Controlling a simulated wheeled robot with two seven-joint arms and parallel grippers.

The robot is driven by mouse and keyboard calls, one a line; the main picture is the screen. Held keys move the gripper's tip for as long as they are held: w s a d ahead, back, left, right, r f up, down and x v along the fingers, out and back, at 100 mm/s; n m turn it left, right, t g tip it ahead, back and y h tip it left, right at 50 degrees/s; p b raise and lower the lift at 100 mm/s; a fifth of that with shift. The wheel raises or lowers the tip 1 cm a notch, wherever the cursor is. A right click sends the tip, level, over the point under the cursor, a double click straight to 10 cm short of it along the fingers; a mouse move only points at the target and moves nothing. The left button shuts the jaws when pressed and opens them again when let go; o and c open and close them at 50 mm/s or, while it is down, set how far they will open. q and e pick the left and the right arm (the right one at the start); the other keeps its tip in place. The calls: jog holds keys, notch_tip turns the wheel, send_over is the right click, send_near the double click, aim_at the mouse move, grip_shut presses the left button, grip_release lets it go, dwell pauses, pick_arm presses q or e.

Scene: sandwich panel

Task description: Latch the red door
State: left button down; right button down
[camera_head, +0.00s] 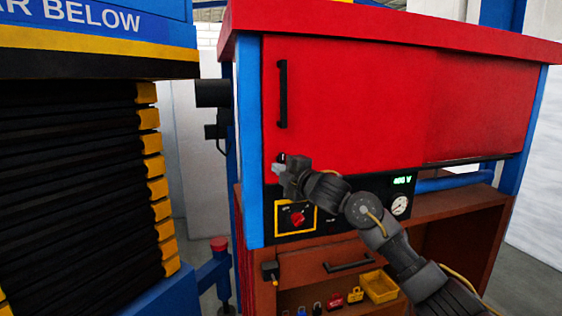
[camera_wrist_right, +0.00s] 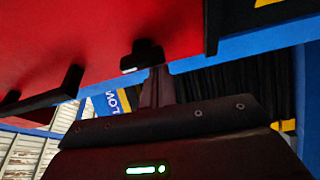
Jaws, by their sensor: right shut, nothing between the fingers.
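The red door (camera_head: 350,105) is the front of a red cabinet and looks flush with its frame. A black vertical handle (camera_head: 282,93) is near its left edge. A small black latch (camera_head: 281,157) sits below the handle at the door's lower left corner. In the right wrist view the latch (camera_wrist_right: 143,57) is a dark block with a pale end. My right gripper (camera_head: 277,169) is shut and empty, its tips right at the latch. In the wrist view its fingers (camera_wrist_right: 157,84) reach up to the latch; I cannot tell whether they touch. My left gripper is not in view.
Below the door is a black panel with a red rotary switch (camera_head: 298,218), a gauge (camera_head: 399,205) and a green display (camera_head: 402,180). A drawer and a shelf with padlocks and a yellow bin (camera_head: 380,286) are lower. A black bellows (camera_head: 70,190) stands left.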

jog(key=s+d+b, duration=0.1)
jog(key=s+b, duration=0.3)
jog(key=s, duration=0.5)
jog(key=shift+s+d+b, duration=0.25)
jog(key=shift+b, duration=0.05)
jog(key=shift+w+d, duration=0.1)
jog(key=shift+d, duration=0.05)
